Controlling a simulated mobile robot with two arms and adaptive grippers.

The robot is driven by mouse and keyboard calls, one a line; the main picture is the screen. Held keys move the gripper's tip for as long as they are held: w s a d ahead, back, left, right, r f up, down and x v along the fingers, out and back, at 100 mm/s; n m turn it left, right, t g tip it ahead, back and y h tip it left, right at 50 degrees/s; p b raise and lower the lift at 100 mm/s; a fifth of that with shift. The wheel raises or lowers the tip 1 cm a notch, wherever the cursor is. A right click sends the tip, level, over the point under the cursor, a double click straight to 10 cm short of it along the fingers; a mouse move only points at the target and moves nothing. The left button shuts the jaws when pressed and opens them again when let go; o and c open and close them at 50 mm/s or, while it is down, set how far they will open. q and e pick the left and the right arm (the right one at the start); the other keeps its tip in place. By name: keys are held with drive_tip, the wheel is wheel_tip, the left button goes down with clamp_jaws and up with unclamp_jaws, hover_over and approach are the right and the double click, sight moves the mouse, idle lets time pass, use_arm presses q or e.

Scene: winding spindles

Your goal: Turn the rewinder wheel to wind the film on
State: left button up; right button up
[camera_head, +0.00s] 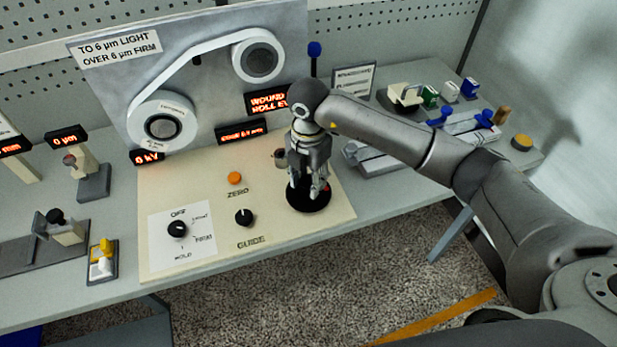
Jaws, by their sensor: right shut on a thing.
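The rewinder wheel, a black disc (309,205), lies flat on the right part of the cream control panel (200,262). My right gripper (311,192) points down over it and is shut on it; the fingers hide the exact grip point and part of the disc. Behind, on the grey upright board (214,78), white film (190,62) runs from a lower left roll (162,113) to an upper right roll (258,55). My left gripper is not in view.
The panel also bears an orange ZERO button (235,178), a GUIDE knob (244,217) and a selector knob (177,229). Small fixtures (93,178) stand at left; blue-handled devices (440,115) stand at right, behind my arm.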

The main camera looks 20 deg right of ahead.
sight(308, 181)
drive_tip(key=o, duration=1)
drive_tip(key=shift+r, duration=0.15)
wheel_tip(308, 181, up, 12)
drive_tip(key=shift+f, duration=0.1)
